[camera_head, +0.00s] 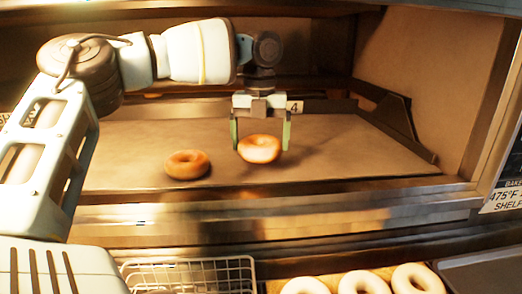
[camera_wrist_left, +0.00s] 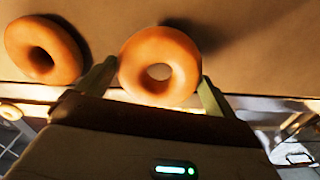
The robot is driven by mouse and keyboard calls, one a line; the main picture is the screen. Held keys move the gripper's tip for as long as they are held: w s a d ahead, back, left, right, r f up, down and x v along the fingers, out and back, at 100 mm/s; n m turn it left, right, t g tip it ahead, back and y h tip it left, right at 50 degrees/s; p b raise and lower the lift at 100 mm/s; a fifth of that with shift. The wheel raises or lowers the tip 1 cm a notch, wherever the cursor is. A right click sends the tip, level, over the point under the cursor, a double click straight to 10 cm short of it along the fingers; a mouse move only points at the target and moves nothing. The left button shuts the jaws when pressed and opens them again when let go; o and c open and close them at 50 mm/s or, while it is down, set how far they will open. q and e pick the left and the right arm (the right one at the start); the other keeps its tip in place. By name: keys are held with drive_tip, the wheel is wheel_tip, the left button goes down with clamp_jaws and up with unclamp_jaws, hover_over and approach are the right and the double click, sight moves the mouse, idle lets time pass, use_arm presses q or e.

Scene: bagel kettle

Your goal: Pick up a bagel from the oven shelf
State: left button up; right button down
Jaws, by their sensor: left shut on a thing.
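My left gripper (camera_head: 260,136) reaches into the oven from the left with its fingers pointing down. It is shut on a golden bagel (camera_head: 261,149), one finger on each side. In the left wrist view the held bagel (camera_wrist_left: 160,66) sits between the two fingertips (camera_wrist_left: 160,82), with its hole facing the camera. A second, browner bagel (camera_head: 187,164) lies on the oven shelf (camera_head: 330,150) to the left of the held one; it also shows in the left wrist view (camera_wrist_left: 43,50). Whether the held bagel touches the shelf is hard to tell. My right gripper is not in view.
The oven's metal front edge (camera_head: 300,215) runs below the shelf. A wire basket (camera_head: 190,272) and several pale bagels (camera_head: 362,283) are below it. A dark bracket (camera_head: 396,115) stands at the shelf's right side. The shelf's right part is clear.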

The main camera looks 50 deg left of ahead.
use_arm(q)
drive_tip(key=s+d+r, duration=0.1)
drive_tip(key=s+d, duration=0.9)
drive_tip(key=s, duration=0.2)
drive_tip(key=shift+s+d+r, duration=0.15)
drive_tip(key=shift+r, duration=0.2)
drive_tip(key=shift+f, duration=0.1)
